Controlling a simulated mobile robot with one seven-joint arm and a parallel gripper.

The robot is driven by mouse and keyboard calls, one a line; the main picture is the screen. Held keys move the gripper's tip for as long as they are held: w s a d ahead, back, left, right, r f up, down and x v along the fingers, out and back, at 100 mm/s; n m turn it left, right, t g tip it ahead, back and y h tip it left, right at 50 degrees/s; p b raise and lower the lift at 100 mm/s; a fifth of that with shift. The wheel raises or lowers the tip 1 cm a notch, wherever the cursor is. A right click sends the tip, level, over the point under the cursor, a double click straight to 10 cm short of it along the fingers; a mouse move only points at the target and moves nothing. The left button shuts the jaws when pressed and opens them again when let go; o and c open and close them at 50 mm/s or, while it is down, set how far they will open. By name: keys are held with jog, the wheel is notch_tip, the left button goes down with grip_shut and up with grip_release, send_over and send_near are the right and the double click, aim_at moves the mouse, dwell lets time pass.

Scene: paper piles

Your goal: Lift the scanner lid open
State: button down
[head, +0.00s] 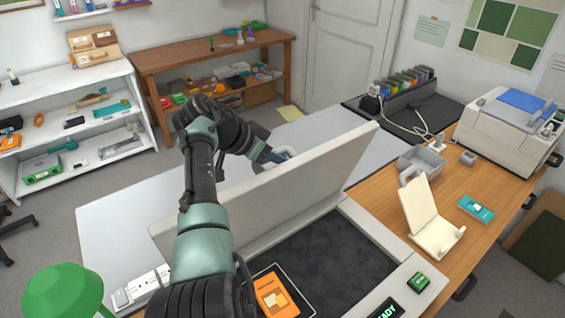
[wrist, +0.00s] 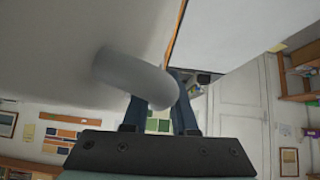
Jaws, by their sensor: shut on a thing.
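The scanner lid (head: 270,182) is a pale panel, raised and tilted up from the scanner, with the dark scanner bed (head: 355,255) showing in front of it. My gripper (head: 272,157) is on the far side of the lid, near its top edge. It is shut on the lid's grey curved handle (head: 285,151). In the wrist view my blue fingers (wrist: 161,103) sit on either side of the handle (wrist: 135,76), which projects from the lid's pale face (wrist: 60,55). The lid hides part of the gripper in the head view.
An orange-covered item (head: 271,296) lies at the bed's front left. A cream stand (head: 430,220), a grey tray (head: 421,161) and a printer (head: 506,130) are on the wooden desk. A green lamp (head: 62,290) is at lower left.

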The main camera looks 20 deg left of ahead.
dwell(0.3)
jog(key=c, duration=1)
grip_release()
jog(key=shift+f, duration=0.1)
jog(key=b+v, duration=0.2)
jog(key=v, duration=1.1)
